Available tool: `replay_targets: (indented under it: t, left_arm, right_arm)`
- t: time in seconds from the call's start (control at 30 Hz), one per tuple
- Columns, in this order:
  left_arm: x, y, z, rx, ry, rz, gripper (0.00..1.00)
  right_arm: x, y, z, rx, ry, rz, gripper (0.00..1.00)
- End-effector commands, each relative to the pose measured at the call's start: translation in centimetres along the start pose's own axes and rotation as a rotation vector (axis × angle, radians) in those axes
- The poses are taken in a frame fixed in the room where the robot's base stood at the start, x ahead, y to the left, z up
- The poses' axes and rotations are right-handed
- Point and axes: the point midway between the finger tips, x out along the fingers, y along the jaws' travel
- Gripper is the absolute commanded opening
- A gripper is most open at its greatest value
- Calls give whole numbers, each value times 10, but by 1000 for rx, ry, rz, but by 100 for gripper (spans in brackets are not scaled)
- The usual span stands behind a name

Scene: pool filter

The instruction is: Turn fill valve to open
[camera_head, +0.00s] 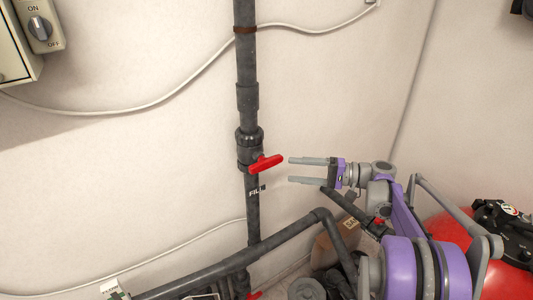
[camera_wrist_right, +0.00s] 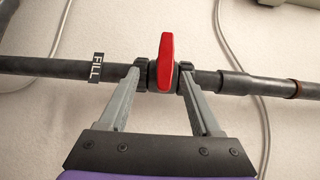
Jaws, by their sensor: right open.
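The fill valve's red handle (camera_head: 265,164) sits on a dark vertical pipe (camera_head: 247,100) against the wall. In the head view it sticks out to the right, tilted slightly up. A "FILL" label (camera_head: 257,191) is on the pipe just below it. My right gripper (camera_head: 291,170) is open, its fingertips a little to the right of the handle and apart from it. In the right wrist view, the red handle (camera_wrist_right: 167,61) shows between the two open fingers (camera_wrist_right: 160,72), lengthwise with them. My left gripper is not in view.
A dark pipe (camera_head: 285,235) slants across below the valve. A red tank (camera_head: 465,235) with a black top stands at the right. A switch box (camera_head: 40,28) is at the upper left. The wall around the valve is mostly clear, with a thin white cable (camera_head: 160,105).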

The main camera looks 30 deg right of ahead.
Motion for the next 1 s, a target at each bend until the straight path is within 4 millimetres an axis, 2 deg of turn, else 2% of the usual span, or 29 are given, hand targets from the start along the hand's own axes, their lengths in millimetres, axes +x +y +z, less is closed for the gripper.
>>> replay_targets:
  t: [0.07, 0.17, 0.7, 0.83, 1.0]
  left_arm:
    - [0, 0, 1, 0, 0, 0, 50]
    - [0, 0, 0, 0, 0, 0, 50]
    - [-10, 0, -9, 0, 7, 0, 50]
    - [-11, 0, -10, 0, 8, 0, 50]
    - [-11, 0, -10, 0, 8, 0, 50]
  right_arm:
    - [-7, -2, -5, -6, 3, -25, 65]
    - [-4, -5, -6, -8, 2, -36, 65]
    - [87, -8, -6, -7, 2, -33, 65]
    - [97, -8, -6, -7, 2, -32, 65]
    - [100, -7, -6, -7, 4, -32, 65]
